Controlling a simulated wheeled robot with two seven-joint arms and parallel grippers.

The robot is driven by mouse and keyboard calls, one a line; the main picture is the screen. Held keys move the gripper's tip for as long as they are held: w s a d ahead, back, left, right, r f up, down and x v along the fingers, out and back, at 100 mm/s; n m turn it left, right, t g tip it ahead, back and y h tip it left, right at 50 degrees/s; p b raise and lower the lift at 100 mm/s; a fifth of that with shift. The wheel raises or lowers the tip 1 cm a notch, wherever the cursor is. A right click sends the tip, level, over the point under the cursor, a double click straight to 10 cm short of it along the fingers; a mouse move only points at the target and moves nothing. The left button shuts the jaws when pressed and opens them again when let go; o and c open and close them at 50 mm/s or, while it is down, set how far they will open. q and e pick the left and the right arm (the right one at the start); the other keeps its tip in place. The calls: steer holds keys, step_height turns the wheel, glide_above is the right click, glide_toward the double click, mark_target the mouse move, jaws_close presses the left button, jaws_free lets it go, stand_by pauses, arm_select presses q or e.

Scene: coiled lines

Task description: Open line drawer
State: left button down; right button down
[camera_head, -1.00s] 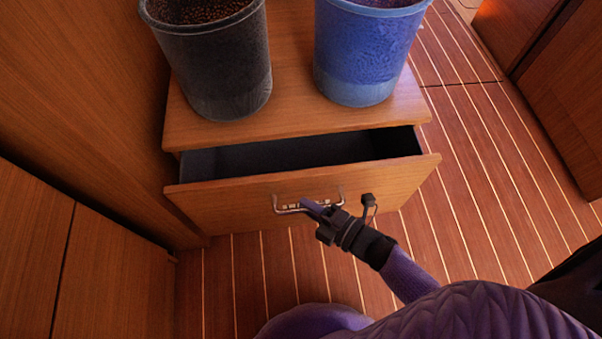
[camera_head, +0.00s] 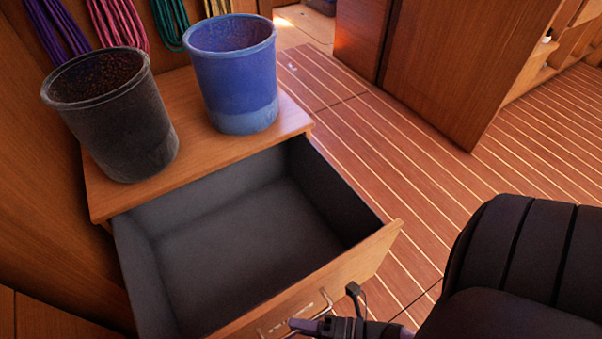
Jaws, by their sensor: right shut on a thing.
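The line drawer (camera_head: 225,245) is pulled well out of its wooden cabinet (camera_head: 100,200). Its dark grey lined inside shows and looks empty. Its metal bar handle (camera_head: 292,312) is on the front panel (camera_head: 340,277), at the bottom of the view. My right gripper (camera_head: 310,326) is shut on the handle, at the handle's right part. The lower part of the handle and gripper is near or past the bottom edge. My left gripper is not in view.
A black bucket (camera_head: 125,130) and a blue bucket (camera_head: 234,85) stand on the cabinet top. Coiled lines, purple (camera_head: 55,30), pink (camera_head: 118,22) and teal (camera_head: 170,22), hang behind.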

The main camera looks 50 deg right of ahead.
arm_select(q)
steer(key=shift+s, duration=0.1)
arm_select(e)
steer(key=shift+s, duration=0.15)
steer(key=c, duration=0.7)
jaws_free()
steer(key=shift+o, duration=0.2)
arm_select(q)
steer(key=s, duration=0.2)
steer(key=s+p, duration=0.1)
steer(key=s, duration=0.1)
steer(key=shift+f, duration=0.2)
arm_select(e)
steer(key=v, duration=1)
